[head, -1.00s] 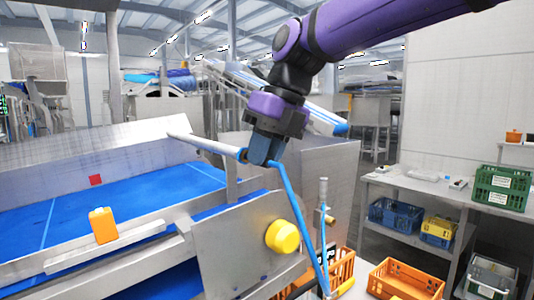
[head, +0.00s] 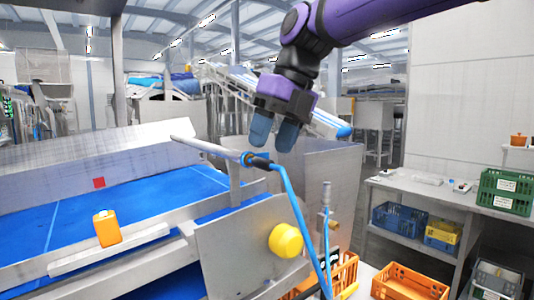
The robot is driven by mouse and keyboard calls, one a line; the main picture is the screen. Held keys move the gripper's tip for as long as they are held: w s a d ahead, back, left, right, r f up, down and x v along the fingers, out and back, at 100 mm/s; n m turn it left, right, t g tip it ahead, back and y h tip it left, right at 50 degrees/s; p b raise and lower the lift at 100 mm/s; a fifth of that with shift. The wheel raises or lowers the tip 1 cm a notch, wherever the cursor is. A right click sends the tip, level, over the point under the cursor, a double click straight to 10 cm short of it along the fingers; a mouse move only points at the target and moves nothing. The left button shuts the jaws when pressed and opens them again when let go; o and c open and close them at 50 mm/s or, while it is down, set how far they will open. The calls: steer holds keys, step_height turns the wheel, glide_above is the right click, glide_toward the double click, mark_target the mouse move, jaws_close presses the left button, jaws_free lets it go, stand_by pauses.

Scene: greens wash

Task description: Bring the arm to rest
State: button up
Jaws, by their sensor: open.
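My gripper (head: 273,135) hangs from the purple arm in the upper middle of the head view. Its two blue-grey fingers are apart, with nothing between them. Just below the fingertips is a grey wand or pipe (head: 205,146) with a dark collar and a blue hose (head: 295,210) running down from its end. The fingers appear a little above the wand's collar; the exact gap in depth I cannot tell.
A steel machine with a blue belt (head: 150,205) fills the left. Orange crates (head: 408,282) stand low at right. A steel table (head: 420,188) holds a green crate (head: 506,189).

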steer(key=v, duration=0.7)
steer(key=s+d+f+n+t+h, duration=0.2)
steer(key=s+d+f+n, duration=0.6)
steer(key=d+f+n, duration=0.2)
steer(key=s+d+f+n+t+h, duration=0.1)
steer(key=s+d+f+n+t, duration=0.2)
steer(key=s+d+f+n, duration=0.5)
steer(key=d+f+n, duration=0.3)
steer(key=d+n, duration=0.2)
steer(key=n, duration=0.6)
steer(key=shift+s+d+n+h, duration=0.3)
steer(key=shift+s+d+h, duration=0.05)
steer(key=shift+h, duration=0.05)
steer(key=shift+w+f, duration=0.1)
